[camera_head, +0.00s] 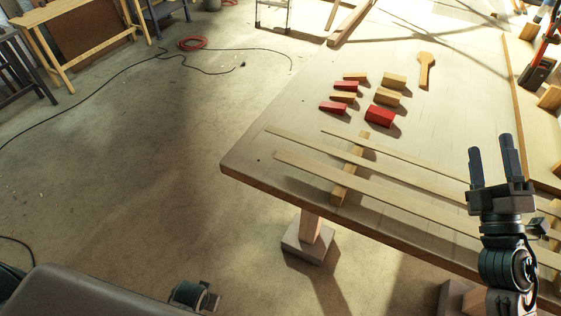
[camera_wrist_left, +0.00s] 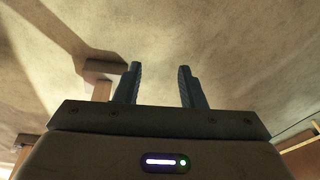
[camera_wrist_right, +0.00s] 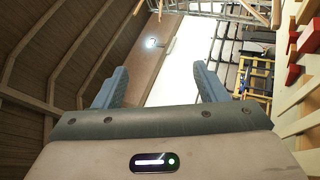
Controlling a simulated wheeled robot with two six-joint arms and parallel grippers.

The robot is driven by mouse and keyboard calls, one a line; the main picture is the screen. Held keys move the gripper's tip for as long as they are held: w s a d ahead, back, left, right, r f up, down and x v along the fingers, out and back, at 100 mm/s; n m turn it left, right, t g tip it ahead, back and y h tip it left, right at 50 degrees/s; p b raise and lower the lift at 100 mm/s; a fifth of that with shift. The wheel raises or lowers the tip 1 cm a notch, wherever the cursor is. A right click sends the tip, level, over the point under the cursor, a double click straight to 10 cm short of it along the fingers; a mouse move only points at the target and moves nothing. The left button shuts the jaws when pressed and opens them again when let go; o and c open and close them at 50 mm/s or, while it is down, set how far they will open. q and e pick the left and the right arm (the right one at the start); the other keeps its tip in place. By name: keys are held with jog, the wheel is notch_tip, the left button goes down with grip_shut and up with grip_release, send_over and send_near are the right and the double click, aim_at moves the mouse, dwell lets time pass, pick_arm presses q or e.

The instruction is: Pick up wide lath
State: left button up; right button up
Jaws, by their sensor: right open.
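Three long, thin pale laths lie across a wooden crosspiece (camera_head: 341,187) on the table. The front lath (camera_head: 400,203) looks the widest; a narrower lath (camera_head: 310,144) lies behind it and another narrow lath (camera_head: 400,156) farther back. Their right parts pass behind my right arm. My right gripper (camera_head: 491,148) is open and empty, fingers up, above the right part of the laths in the head view. Its spread fingers show in the right wrist view (camera_wrist_right: 158,88). My left gripper (camera_wrist_left: 158,85) is open and empty over the floor in the left wrist view; the head view does not show its fingers.
Red and wooden blocks (camera_head: 380,116) stand in two rows behind the laths, with a paddle-shaped wooden piece (camera_head: 426,72) beyond. A wooden strip (camera_head: 513,80) and tools edge the right side. The table's (camera_head: 235,158) left corner is bare.

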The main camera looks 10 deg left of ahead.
jog(key=a+r+n+g+y, duration=0.3)
jog(key=a+n+g+y, duration=0.2)
jog(key=n+y, duration=0.6)
jog(key=n+g+h, duration=1.2)
jog(key=n+g, duration=0.5)
jog(key=n, duration=0.2)
send_near(455, 221)
jog(key=shift+w+a+f+n+b, duration=0.1)
jog(key=shift+a+f+n+b, duration=0.3)
jog(key=shift+f+b, duration=0.45)
jog(key=b+x, duration=0.1)
jog(key=x, duration=0.2)
jog(key=shift+b, duration=0.4)
jog(key=shift+a+f, duration=0.15)
jog(key=shift+f, duration=0.25)
jog(key=shift+a+f+p, duration=0.25)
jog(key=shift+f+p, duration=0.05)
jog(key=shift+f, duration=0.35)
jog(key=c, duration=1.2)
pick_arm(q)
jog(key=s+f, duration=0.9)
jog(key=f, duration=0.4)
jog(key=s+a+f+g, duration=0.1)
jog(key=s+f, duration=0.9)
jog(key=f, duration=0.2)
jog(key=shift+s+a+f, duration=0.25)
jog(key=shift+f, duration=0.1)
pick_arm(e)
jog(key=shift+o, duration=0.2)
